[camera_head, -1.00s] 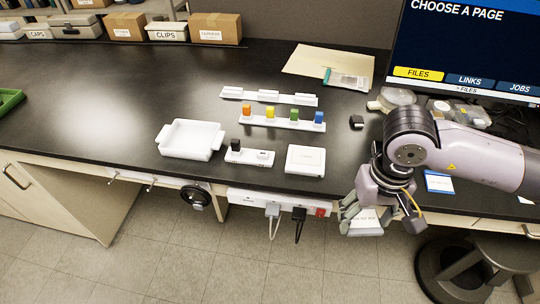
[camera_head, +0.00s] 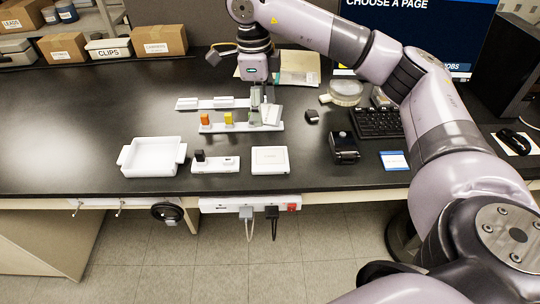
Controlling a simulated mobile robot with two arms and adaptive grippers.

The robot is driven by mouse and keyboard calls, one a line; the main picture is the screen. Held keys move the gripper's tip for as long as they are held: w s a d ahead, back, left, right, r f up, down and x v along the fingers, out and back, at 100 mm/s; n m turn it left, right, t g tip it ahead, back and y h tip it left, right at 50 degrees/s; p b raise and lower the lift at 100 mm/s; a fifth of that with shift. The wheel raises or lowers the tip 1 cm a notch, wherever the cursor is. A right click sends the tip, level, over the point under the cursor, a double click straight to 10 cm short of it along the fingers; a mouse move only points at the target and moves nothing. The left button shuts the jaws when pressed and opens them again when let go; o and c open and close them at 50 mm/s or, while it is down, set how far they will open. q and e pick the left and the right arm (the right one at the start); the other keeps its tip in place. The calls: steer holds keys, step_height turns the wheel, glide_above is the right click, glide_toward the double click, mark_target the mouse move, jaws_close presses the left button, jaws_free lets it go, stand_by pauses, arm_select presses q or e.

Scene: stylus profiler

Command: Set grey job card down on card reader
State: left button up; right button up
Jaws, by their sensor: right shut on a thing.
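My right gripper (camera_head: 261,112) reaches down from the top of the head view, over the right end of the colored-block rack. It is shut on a thin pale grey card (camera_head: 272,115), which is tilted and partly covered by the fingers. I take this for the grey job card. A flat white square box (camera_head: 270,160) lies on the black bench in front of the rack, apart from the card; it looks like the card reader, but its label is too small to read. My left gripper is not in view.
The white rack (camera_head: 240,127) holds orange and yellow blocks; its right part is hidden by my gripper. A white tray (camera_head: 152,157), a white strip with a black plug (camera_head: 215,164), a black device (camera_head: 343,147), a blue-edged card (camera_head: 394,161) and a keyboard (camera_head: 377,122) stand around.

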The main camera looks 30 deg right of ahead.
steer(key=m, duration=0.1)
steer(key=d+r+m, duration=0.1)
steer(key=m, duration=0.1)
steer(key=w+r+m, duration=0.1)
steer(key=shift+w+d+r, duration=0.1)
steer(key=shift+d+r, duration=0.05)
steer(key=shift+d, duration=0.2)
steer(key=shift+w+d+r+m, duration=0.1)
steer(key=shift+d+r+m, duration=0.1)
steer(key=shift+m, duration=0.4)
steer(key=shift+w+d+r+m, duration=0.1)
steer(key=shift+d+r+m, duration=0.05)
steer(key=shift+m, duration=0.45)
steer(key=shift+f, duration=0.3)
glide_above(268, 157)
step_height(268, 157, down, 14)
steer(key=shift+w+r, duration=0.1)
steer(key=shift+w, duration=0.05)
step_height(268, 157, down, 5)
steer(key=shift+f+p, duration=0.15)
steer(key=shift+p, duration=0.2)
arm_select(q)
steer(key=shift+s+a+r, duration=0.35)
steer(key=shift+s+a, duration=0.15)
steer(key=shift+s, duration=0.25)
arm_select(e)
steer(key=shift+d+f, duration=0.1)
